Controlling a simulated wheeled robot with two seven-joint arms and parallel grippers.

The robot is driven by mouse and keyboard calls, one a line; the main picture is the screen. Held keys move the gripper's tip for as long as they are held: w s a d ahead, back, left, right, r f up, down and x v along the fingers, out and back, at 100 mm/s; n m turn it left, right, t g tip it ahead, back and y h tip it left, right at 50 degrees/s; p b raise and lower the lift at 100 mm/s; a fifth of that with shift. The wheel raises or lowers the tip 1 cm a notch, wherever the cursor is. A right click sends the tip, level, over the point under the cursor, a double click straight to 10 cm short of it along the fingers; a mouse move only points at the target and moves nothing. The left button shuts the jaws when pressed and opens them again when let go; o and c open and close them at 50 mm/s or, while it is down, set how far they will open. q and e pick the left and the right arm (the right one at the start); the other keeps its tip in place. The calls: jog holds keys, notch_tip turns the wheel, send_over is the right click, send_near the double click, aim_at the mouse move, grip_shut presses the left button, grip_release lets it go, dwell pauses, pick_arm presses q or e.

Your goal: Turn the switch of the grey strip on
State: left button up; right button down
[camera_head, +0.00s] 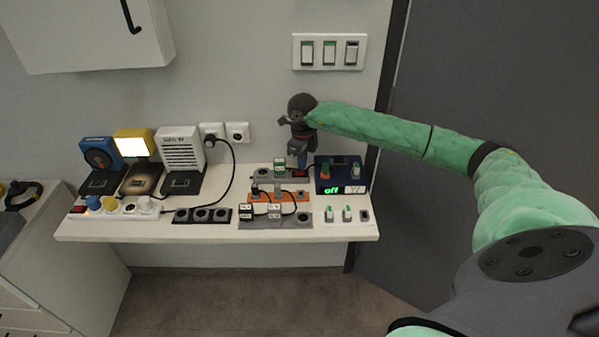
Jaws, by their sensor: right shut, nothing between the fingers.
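A grey strip (262,181) lies at the back of the white shelf, behind an orange strip (288,209). A green-topped plug (280,165) stands on it, and a small red part (302,174) shows at its right end. Another grey strip (287,222) with plugs lies at the front. I cannot tell from the picture which is the task's strip or its switch position. My right gripper (300,162) is shut and empty, pointing down just above the red part; whether it touches is unclear. Its fingertips are small and partly hidden. My left gripper is not in view.
A blue box (328,173) reading "off" stands close right of the gripper. A dark strip (202,215), a white strip (115,211) and devices including a white heater-like unit (181,150) stand left. Wall switches (330,52) are above. A black cable (233,175) crosses the shelf.

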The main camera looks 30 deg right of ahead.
aim_at(302, 172)
jog(key=shift+f+b, duration=0.65)
jog(key=shift+f, duration=0.25)
dwell(0.7)
jog(key=shift+r, duration=0.1)
jog(key=shift+r+p, duration=1)
jog(key=shift+r, duration=2.4)
